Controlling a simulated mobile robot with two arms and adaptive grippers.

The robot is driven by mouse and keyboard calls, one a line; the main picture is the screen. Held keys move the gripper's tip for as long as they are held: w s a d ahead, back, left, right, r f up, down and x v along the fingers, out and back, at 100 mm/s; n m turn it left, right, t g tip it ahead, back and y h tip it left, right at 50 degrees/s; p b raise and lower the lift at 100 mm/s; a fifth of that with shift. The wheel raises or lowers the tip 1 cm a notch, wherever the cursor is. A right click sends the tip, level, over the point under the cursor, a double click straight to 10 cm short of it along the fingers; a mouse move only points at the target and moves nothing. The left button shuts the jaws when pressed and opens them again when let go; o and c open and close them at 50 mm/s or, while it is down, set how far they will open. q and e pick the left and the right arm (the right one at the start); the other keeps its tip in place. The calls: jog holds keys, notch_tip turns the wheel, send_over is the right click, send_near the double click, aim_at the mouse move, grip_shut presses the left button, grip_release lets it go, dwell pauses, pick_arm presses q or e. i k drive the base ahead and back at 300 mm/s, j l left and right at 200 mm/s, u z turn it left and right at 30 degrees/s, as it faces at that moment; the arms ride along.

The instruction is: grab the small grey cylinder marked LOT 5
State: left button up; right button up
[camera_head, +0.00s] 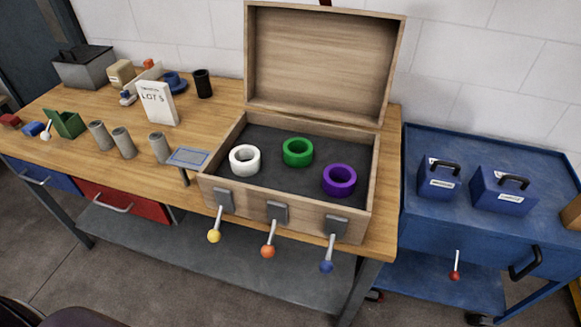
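Three small grey cylinders stand upright on the left half of the wooden workbench: a left one (100,136), a middle one (123,143) and a right one (159,148). They look alike, and I cannot read a LOT marking on any of them. A white card (157,103) stands behind them, and its larger line seems to read LOT 5. Neither of my grippers is in view.
An open wooden case (208,182) holds white, green and purple rings. Levers with coloured knobs stick out from its front. A small blue-grey plate (188,157) lies between cylinders and case. A green bin (66,124) stands left. A blue cart (480,145) stands right.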

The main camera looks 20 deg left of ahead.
aim_at(97, 128)
jog(key=u, duration=1.4)
jog(key=i+j, duration=0.15)
jog(key=i+j+u, duration=0.1)
jog(key=i, duration=0.3)
jog(key=j, duration=0.1)
